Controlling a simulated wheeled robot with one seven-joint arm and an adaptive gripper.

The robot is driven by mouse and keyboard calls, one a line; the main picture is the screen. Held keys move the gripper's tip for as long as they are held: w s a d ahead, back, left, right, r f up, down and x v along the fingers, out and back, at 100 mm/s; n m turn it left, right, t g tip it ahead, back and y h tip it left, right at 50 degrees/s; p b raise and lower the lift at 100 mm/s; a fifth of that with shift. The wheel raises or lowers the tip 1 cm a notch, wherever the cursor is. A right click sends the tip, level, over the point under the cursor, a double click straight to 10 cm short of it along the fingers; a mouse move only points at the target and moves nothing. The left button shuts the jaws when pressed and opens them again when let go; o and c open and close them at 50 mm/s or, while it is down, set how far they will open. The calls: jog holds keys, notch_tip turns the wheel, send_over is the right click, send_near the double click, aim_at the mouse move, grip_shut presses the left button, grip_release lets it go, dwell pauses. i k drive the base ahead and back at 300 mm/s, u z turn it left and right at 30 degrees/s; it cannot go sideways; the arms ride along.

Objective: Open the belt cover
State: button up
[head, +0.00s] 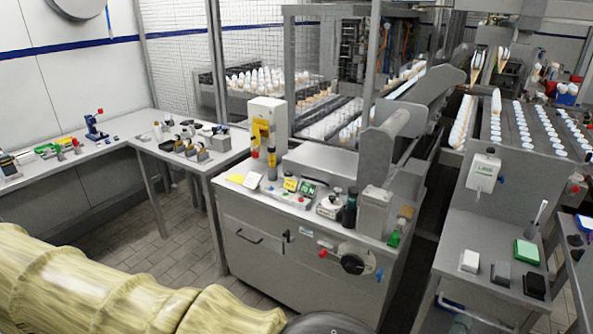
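I cannot tell for certain which part is the belt cover. A long grey metal housing (428,90) slopes over the line behind the central machine, and a grey cylinder-ended housing (384,138) stands in front of it. Both look closed from here; no handle or hinge is clear on them. The central grey machine cabinet (270,225) has a dark handle and a round dark knob on its front. My arm, in a pale yellow sleeve, crosses the bottom left. My gripper is not in view.
A long workbench (120,128) with small tools runs along the left wall. Conveyors (525,130) with rows of white cone-like items lie at the back right. A grey side table (490,255) holds a green box (526,252) and small blocks. Tiled floor (150,255) is free between bench and cabinet.

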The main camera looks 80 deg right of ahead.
aim_at(330, 168)
jog(key=z, duration=0.4)
jog(key=i, duration=1.5)
jog(key=z, duration=1.65)
jog(key=i, duration=0.75)
jog(key=z, duration=0.9)
